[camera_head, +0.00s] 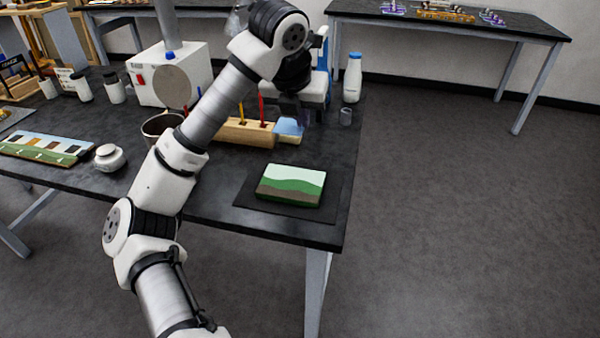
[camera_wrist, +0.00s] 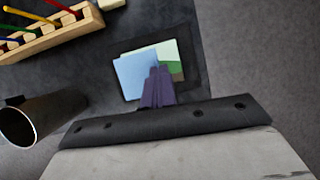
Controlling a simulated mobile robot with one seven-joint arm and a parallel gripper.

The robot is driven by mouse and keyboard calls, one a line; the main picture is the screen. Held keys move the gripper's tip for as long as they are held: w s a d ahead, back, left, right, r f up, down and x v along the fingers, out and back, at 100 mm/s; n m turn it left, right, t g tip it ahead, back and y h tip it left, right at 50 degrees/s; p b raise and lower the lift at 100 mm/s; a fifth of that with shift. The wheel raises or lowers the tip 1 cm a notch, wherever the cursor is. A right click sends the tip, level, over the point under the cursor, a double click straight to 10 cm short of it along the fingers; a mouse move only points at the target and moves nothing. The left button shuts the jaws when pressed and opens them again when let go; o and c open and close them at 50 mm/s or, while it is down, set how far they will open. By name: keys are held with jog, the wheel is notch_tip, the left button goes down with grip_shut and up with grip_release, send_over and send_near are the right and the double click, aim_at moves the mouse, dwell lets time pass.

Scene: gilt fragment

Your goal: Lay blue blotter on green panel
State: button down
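The blue blotter (camera_head: 288,127) is a light blue square sheet at the tip of my gripper (camera_head: 293,112). In the wrist view the blotter (camera_wrist: 137,75) extends from the closed fingers (camera_wrist: 158,84), which cover its lower right part. The green panel (camera_head: 290,186), painted with pale sky, green hills and a brown strip, lies on a dark mat near the table's front right corner. In the wrist view the blotter hides the left part of the panel (camera_wrist: 173,67). In the head view the blotter is held up, apart from the panel.
A wooden rack (camera_head: 243,133) with coloured tools stands behind the panel, left of my gripper. A dark metal cup (camera_head: 161,128) and a white lidded jar (camera_head: 110,157) stand farther left. The mat (camera_head: 255,208) has bare margins.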

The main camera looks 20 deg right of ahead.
notch_tip(320, 180, down, 15)
jog(key=shift+f+p, duration=0.2)
jog(key=shift+p, duration=0.8)
jog(key=shift+f, duration=0.1)
jog(key=c, duration=2.1)
grip_release()
jog(key=shift+c, duration=0.2)
jog(key=o, duration=0.4)
jog(key=shift+r, duration=0.2)
jog(key=b+v, duration=0.2)
jog(key=v, duration=1)
jog(key=shift+b, duration=0.3)
